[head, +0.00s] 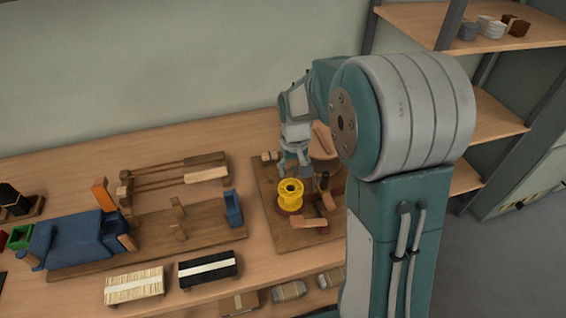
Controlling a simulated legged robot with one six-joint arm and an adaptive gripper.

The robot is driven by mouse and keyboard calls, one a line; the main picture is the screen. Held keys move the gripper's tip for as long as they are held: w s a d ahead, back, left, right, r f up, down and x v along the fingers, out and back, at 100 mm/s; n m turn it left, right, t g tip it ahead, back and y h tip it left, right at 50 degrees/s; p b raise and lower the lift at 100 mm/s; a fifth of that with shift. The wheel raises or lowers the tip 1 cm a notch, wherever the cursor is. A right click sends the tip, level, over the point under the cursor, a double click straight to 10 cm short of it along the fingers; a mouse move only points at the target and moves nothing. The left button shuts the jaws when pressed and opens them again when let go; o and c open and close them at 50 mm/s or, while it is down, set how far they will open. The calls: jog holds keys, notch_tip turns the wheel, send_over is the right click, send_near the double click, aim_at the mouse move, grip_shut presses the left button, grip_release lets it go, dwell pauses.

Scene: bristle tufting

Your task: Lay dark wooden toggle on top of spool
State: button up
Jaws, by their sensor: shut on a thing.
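A bright yellow spool (290,194) stands upright on a wooden board towards the right of the bench. My gripper (296,173) points down just above and behind the spool's top. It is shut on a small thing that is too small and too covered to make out. I cannot tell whether that thing touches the spool. I cannot pick out the dark wooden toggle for certain in this view.
The wooden board (268,220) around the spool carries a dark upright piece (323,182) and a wooden block (328,201). To the left are a blue clamp-like fixture (80,239) and bristle bundles (135,285). My arm covers the right of the bench.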

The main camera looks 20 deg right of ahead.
aim_at(291, 171)
jog(key=shift+s+d+r, duration=0.15)
jog(key=shift+s+r, duration=0.15)
jog(key=shift+s, duration=0.4)
jog(key=shift+s+d+r, duration=0.15)
jog(key=shift+s+r, duration=0.15)
jog(key=shift+s, duration=0.4)
jog(key=shift+w+a+f, duration=0.35)
jog(key=shift+w+f, duration=0.3)
jog(key=shift+f, duration=0.25)
jog(key=shift+w+a+f, duration=0.35)
jog(key=shift+w+f, duration=0.3)
jog(key=shift+f, duration=0.2)
jog(key=shift+f, duration=0.4)
jog(key=shift+f, duration=1)
jog(key=o, duration=0.7)
